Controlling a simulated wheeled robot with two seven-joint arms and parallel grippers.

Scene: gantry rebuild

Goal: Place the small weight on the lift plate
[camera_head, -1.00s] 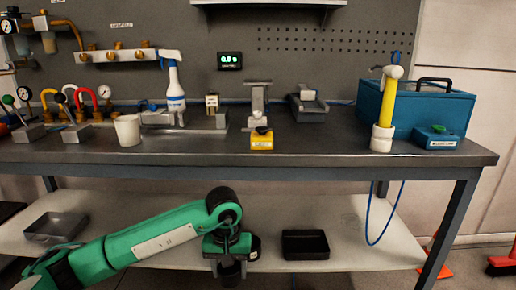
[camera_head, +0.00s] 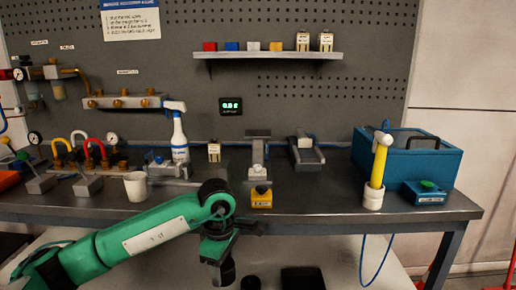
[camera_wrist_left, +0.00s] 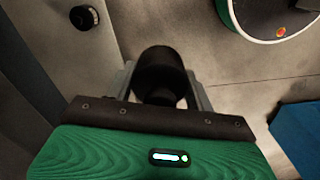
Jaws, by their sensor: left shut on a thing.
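My left gripper (camera_head: 222,256) is shut on a black cylindrical weight (camera_head: 227,273) and holds it in front of the bench, below the level of its top. In the left wrist view the weight (camera_wrist_left: 163,75) sits between the two grey fingers (camera_wrist_left: 163,90). A second dark knobbed weight (camera_head: 250,283) stands on the lower shelf; it also shows in the left wrist view (camera_wrist_left: 84,17), apart from the gripper. A grey stand with a flat top (camera_head: 257,135) is on the bench behind a yellow button box (camera_head: 261,198). I cannot tell for sure whether that top is the lift plate. My right gripper is not in view.
The bench front edge (camera_head: 330,226) lies just behind my left gripper. A white cup (camera_head: 136,187) and a spray bottle (camera_head: 179,140) stand left. A yellow-handled hammer in a white holder (camera_head: 373,198) and a blue case (camera_head: 430,158) stand right.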

